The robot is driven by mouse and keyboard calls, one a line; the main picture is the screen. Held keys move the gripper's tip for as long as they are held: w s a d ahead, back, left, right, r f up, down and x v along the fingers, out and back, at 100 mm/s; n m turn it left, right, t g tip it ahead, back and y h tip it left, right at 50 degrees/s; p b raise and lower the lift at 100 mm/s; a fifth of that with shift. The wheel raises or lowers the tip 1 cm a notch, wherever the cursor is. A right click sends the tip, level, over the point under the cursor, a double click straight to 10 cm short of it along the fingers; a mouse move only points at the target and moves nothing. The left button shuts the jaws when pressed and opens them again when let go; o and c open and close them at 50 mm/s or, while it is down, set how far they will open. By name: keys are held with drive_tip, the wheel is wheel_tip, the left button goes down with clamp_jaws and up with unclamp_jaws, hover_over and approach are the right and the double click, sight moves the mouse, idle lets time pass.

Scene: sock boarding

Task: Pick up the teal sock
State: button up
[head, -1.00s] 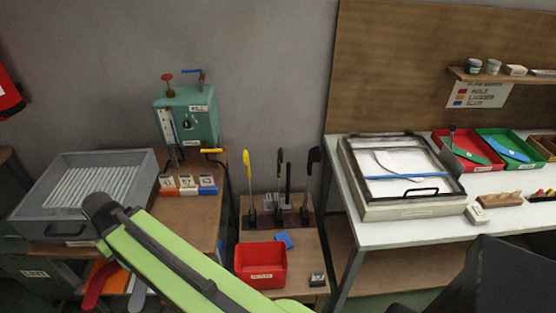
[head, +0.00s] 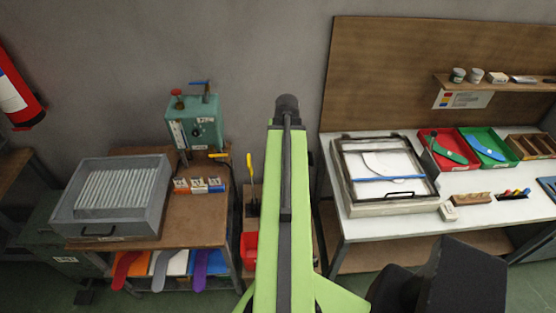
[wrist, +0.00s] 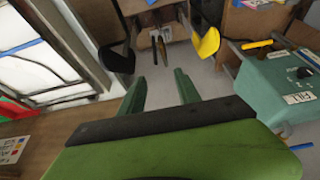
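A flat green-teal piece (head: 447,147) lies slanted across the red tray (head: 436,163) on the white table in the head view. I cannot tell whether it is the teal sock; no other likely teal sock shows. My gripper (wrist: 160,78) shows in the wrist view with its two green fingers apart and nothing between them. A black foot-shaped form (wrist: 117,57) and a yellow one (wrist: 206,43) stand beyond the fingertips. In the head view my green arm rises through the middle and hides the gripper and most of the small stand behind it.
A teal machine (head: 195,125) and a grey tray of white rods (head: 145,205) stand on the left bench. A glazed frame (head: 390,208) and a green tray (head: 483,133) with a blue piece sit on the white table.

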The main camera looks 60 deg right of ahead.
drive_tip(key=b+x, duration=1)
drive_tip(key=x, duration=0.1)
drive_tip(key=a+b+x, duration=0.1)
drive_tip(key=b+x, duration=0.4)
drive_tip(key=x, duration=0.1)
drive_tip(key=shift+w+d+f+b, duration=0.1)
drive_tip(key=shift+w+f+b, duration=0.15)
drive_tip(key=shift+f+b, duration=0.15)
drive_tip(key=shift+r, duration=0.2)
clamp_jaws()
